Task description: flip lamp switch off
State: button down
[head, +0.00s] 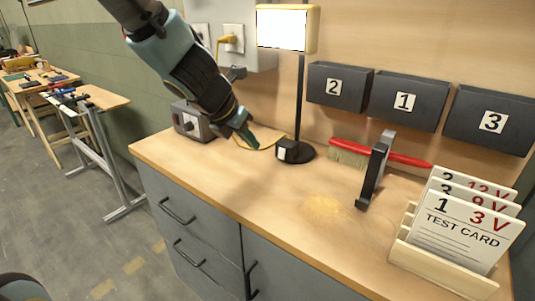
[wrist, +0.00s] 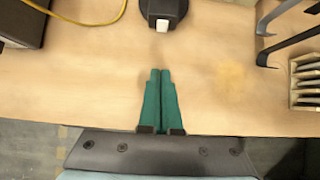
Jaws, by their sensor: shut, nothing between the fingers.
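The lamp (head: 299,100) stands on the workbench with a lit white panel (head: 287,29) on a dark post. Its round dark base carries a small black switch box (head: 285,151) with a pale rocker. In the wrist view the pale switch (wrist: 162,26) shows at the top centre, on the dark base (wrist: 165,7). My gripper (head: 249,140) is shut and empty, to the left of the lamp base in the head view. In the wrist view its green fingertips (wrist: 160,72) point towards the switch, with a gap of bare wood between in the picture.
A grey box (head: 190,123) with a yellow cable stands left of the lamp. A black upright bracket (head: 374,170), a red-handled brush (head: 350,154) and a test-card rack (head: 440,264) lie to the right. Numbered bins (head: 405,99) hang on the wall. The bench front is clear.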

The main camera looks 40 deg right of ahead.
aim_at(282, 153)
jog(key=b+x, duration=0.2)
jog(key=x, duration=0.8)
jog(key=shift+s+d+f, duration=0.1)
jog(key=shift+f, duration=0.1)
jog(key=d+p, duration=0.2)
jog(key=d, duration=0.1)
jog(key=shift+w, duration=0.4)
jog(key=shift+w+d+f, duration=0.15)
jog(key=shift+d, duration=0.2)
jog(key=shift+d+f, duration=0.2)
jog(key=shift+d, duration=0.05)
jog(key=shift+r, duration=0.15)
